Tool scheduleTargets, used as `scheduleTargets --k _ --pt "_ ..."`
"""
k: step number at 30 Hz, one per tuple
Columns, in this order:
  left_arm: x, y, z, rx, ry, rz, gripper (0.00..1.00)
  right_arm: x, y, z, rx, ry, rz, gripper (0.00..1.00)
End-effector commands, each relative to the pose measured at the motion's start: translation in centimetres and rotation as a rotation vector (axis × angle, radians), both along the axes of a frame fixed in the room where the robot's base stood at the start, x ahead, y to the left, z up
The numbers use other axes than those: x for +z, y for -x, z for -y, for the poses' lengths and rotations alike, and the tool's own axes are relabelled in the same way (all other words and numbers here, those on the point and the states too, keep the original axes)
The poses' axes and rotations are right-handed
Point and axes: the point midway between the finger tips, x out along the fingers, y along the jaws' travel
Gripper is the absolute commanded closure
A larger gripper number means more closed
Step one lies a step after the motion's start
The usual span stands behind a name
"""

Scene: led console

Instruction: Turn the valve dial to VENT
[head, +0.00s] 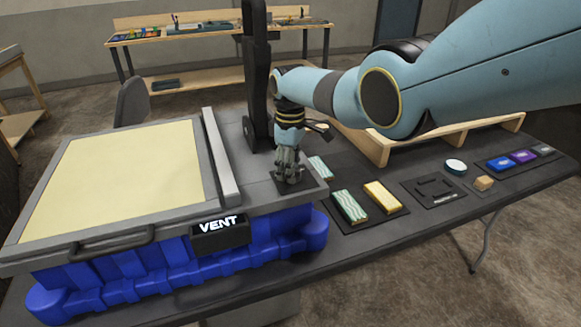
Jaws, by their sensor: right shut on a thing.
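My right gripper (289,172) points down at the right end of the grey console (262,196), above a dark square plate (297,184). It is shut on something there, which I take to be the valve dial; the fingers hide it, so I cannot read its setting. A dark display (219,225) on the console's front edge reads "VENT" in lit white letters. My left gripper does not show.
The console has a pale yellow panel (115,175), a front handle (110,239) and a blue base (165,262). To its right lie patterned boxes (349,206), a yellow box (381,197) and a black tray (433,190). A wooden pallet (378,150) stands behind them.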

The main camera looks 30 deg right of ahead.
Motion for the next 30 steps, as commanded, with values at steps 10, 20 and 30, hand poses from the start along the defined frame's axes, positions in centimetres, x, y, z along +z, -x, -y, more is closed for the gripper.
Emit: scheduleTargets --k 10,20,30 --pt "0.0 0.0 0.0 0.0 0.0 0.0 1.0 0.0 0.0 0.0 0.001 0.001 0.001 0.54" --pt "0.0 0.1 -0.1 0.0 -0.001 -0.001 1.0 0.0 0.0 0.0 0.0 0.0 0.0 0.44" --pt "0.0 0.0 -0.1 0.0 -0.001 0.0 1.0 3.4 0.0 0.0 0.0 0.001 0.003 0.44"
